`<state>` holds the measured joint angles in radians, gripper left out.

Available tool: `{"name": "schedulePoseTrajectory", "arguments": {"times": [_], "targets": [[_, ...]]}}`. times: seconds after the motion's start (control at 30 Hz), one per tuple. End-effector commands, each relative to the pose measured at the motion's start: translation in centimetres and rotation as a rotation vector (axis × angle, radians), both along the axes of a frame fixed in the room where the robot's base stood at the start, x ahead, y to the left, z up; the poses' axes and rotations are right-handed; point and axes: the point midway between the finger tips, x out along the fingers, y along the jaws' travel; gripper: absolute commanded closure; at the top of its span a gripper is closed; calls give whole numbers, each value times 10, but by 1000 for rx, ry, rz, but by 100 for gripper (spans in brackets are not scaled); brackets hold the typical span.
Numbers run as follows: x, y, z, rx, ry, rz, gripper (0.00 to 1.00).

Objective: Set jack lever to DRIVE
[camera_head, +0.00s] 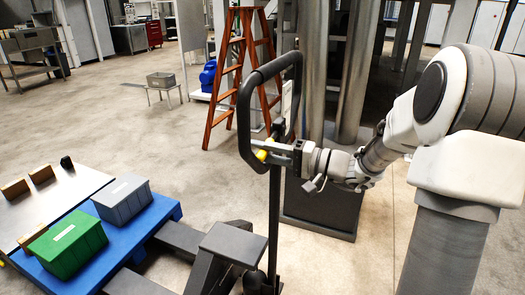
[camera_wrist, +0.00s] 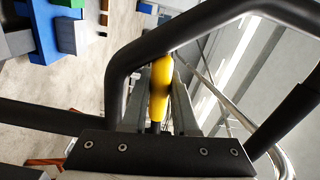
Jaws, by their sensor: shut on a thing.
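The pallet jack's black loop handle (camera_head: 246,110) stands upright on its shaft in the head view, in front of my arm. The jack lever shows as a yellow grip (camera_head: 262,155) inside the loop; it also shows in the wrist view as a yellow lever (camera_wrist: 160,88). My gripper (camera_head: 268,148) reaches in from the right and is shut on the yellow lever, with a finger on each side of it. The handle loop (camera_wrist: 118,75) surrounds the fingers in the wrist view. The lever's setting marks cannot be read.
A blue pallet (camera_head: 165,212) carries a green bin (camera_head: 68,243) and a grey bin (camera_head: 121,199) at lower left. An orange ladder (camera_head: 222,90) and metal columns (camera_head: 355,80) stand behind the handle. The floor at left centre is mostly clear.

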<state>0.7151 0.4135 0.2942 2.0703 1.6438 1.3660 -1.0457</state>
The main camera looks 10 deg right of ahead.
Motion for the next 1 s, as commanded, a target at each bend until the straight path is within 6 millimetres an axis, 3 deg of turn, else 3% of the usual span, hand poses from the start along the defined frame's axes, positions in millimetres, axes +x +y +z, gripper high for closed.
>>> {"name": "schedulePoseTrajectory", "arguments": {"times": [0.8, 1.0], "targets": [[0, 0, 0, 0, 1, 0, 100], [-1, 0, 13, 47, 66, 0, 100]]}}
